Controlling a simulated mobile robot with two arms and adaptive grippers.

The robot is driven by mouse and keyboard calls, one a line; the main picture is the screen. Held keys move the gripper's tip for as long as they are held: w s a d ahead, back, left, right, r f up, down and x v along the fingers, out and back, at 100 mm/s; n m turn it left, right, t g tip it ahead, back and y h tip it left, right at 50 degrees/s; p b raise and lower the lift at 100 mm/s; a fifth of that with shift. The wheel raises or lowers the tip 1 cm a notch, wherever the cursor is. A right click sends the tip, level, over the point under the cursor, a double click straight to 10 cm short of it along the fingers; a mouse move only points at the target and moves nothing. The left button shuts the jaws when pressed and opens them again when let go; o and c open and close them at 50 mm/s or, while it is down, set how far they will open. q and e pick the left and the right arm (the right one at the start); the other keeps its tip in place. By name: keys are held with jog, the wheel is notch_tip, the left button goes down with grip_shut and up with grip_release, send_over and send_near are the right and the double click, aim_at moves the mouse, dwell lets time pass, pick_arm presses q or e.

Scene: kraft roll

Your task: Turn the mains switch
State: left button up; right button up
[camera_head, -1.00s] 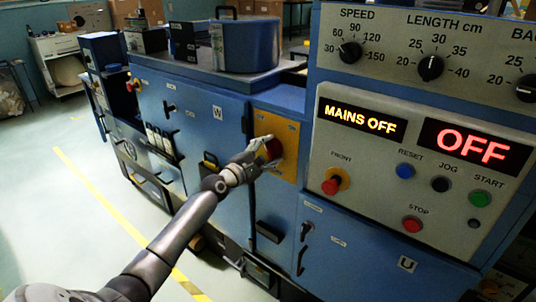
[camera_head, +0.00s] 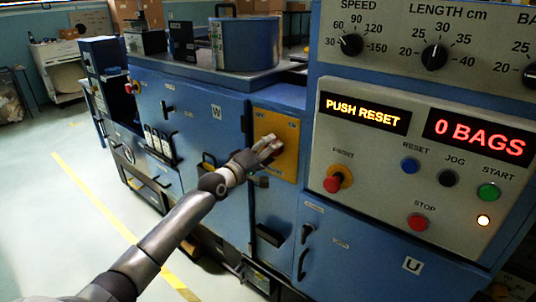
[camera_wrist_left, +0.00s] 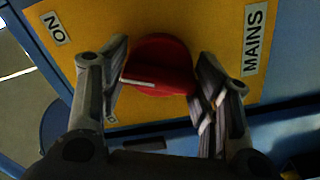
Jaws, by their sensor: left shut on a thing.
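The red mains switch knob (camera_wrist_left: 158,62) sits on a yellow plate (camera_wrist_left: 110,18) beside a MAINS label (camera_wrist_left: 254,38) in the left wrist view. A white line marks the knob's face. My left gripper (camera_wrist_left: 160,78) has a finger on each side of the knob and is shut on it. In the head view the left gripper (camera_head: 270,148) is at the yellow plate (camera_head: 287,128) and hides the knob. The amber display (camera_head: 365,112) reads PUSH RESET and the red display (camera_head: 478,139) reads 0 BAGS. My right gripper is not in view.
Right of the plate, the control panel carries a red knob (camera_head: 333,184), a blue reset button (camera_head: 410,165), a green start button (camera_head: 488,192), a red stop button (camera_head: 417,222) and a lit lamp (camera_head: 483,221). A black handle (camera_head: 304,235) juts from the cabinet below.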

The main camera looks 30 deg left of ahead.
pick_arm(q)
jog(key=shift+f+m+b, duration=0.1)
jog(key=shift+m+b, duration=0.2)
jog(key=shift+m, duration=1.6)
jog(key=o, duration=1)
jog(key=shift+s+a, duration=0.15)
jog(key=shift+s, duration=1.85)
jog(key=shift+s+a, duration=0.2)
jog(key=shift+s, duration=1.8)
jog(key=shift+s+a, duration=0.15)
jog(key=shift+s, duration=1.85)
